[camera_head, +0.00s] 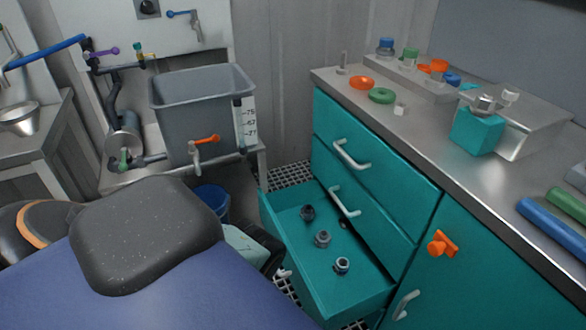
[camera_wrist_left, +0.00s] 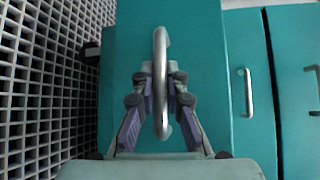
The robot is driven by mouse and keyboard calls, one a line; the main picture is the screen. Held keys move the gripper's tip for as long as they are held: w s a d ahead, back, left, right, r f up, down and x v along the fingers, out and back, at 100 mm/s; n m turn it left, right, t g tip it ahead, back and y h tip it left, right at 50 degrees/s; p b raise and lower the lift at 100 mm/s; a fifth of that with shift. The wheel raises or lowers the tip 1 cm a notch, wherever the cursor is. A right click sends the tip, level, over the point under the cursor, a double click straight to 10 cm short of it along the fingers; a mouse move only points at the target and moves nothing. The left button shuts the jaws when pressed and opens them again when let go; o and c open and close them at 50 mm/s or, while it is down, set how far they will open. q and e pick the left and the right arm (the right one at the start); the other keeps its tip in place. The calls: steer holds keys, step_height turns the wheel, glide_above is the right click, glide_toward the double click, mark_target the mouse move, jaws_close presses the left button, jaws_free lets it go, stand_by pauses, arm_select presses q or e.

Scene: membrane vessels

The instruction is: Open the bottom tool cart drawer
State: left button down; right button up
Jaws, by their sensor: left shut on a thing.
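The teal bottom drawer (camera_head: 284,217) of the tool cart (camera_head: 375,175) stands pulled out in the head view, with several dark and metal fittings (camera_head: 322,239) on its floor. In the left wrist view the drawer's front (camera_wrist_left: 207,40) fills the middle, and its light grey bar handle (camera_wrist_left: 160,50) runs upright in the picture. My left gripper (camera_wrist_left: 160,88) is shut on this handle, one finger on each side. In the head view my left wrist (camera_head: 243,245) is at the drawer front, and the fingers are mostly hidden. My right gripper is not in view.
Two closed drawers with handles (camera_head: 350,155) are above. An orange knob (camera_head: 441,243) sticks out from the cart front on the right. A grey tank (camera_head: 203,100) on a bench and a blue bucket (camera_head: 211,197) stand left of the drawer. Grated floor (camera_head: 288,177) shows behind it.

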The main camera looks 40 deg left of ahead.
arm_select(q)
steer(key=shift+s+a, duration=0.4)
steer(key=shift+s, duration=0.45)
steer(key=shift+s+a, duration=0.35)
steer(key=shift+s, duration=0.5)
steer(key=c, duration=1.7)
jaws_free()
steer(key=shift+o, duration=0.2)
steer(key=v, duration=1.2)
